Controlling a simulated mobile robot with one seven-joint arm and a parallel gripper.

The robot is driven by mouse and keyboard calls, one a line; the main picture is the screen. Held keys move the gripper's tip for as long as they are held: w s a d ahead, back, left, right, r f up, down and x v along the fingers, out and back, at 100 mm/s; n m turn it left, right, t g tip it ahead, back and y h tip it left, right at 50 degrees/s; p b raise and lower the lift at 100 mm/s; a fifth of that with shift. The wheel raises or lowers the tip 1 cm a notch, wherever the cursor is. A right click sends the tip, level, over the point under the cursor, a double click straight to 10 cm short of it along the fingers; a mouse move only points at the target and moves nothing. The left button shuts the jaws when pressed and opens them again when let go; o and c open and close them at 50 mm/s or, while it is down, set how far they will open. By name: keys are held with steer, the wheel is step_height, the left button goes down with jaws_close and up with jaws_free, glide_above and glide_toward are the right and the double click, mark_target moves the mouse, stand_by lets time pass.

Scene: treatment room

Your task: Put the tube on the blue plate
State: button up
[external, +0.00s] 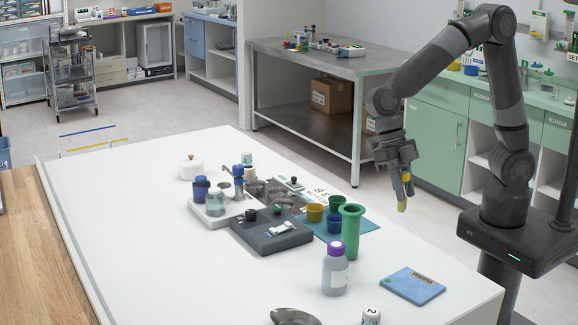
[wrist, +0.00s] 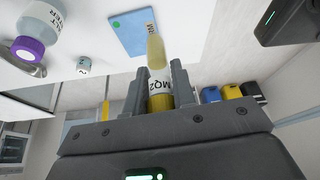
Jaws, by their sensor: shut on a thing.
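The tube (external: 402,206) has a yellow tip in the external view. In the wrist view the tube (wrist: 156,55) shows yellow contents and a white label with dark lettering. My gripper (external: 404,184) is shut on the tube and holds it in the air beyond the table's right edge, with the tube pointing down. The gripper's fingers (wrist: 156,82) stand on either side of the tube in the wrist view. The flat blue plate (external: 412,286) lies near the table's right front corner, lower than the tube and apart from it. It also shows in the wrist view (wrist: 126,32).
A purple-capped bottle (external: 335,275) and a green vase-like holder (external: 351,232) stand left of the plate. A small white numbered jar (external: 371,317) is at the front. A blue mat (external: 366,223) with cups and a dark grey tray (external: 271,238) lie farther back. The plate's top looks clear.

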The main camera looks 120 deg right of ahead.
step_height(320, 180, down, 2)
steer(key=shift+a+f, duration=0.1)
glide_above(414, 284)
step_height(414, 284, down, 7)
steer(key=shift+f, duration=2.05)
steer(key=shift+f, duration=0.2)
steer(key=o, duration=1)
steer(key=shift+c, duration=0.2)
steer(key=shift+r, duration=0.1)
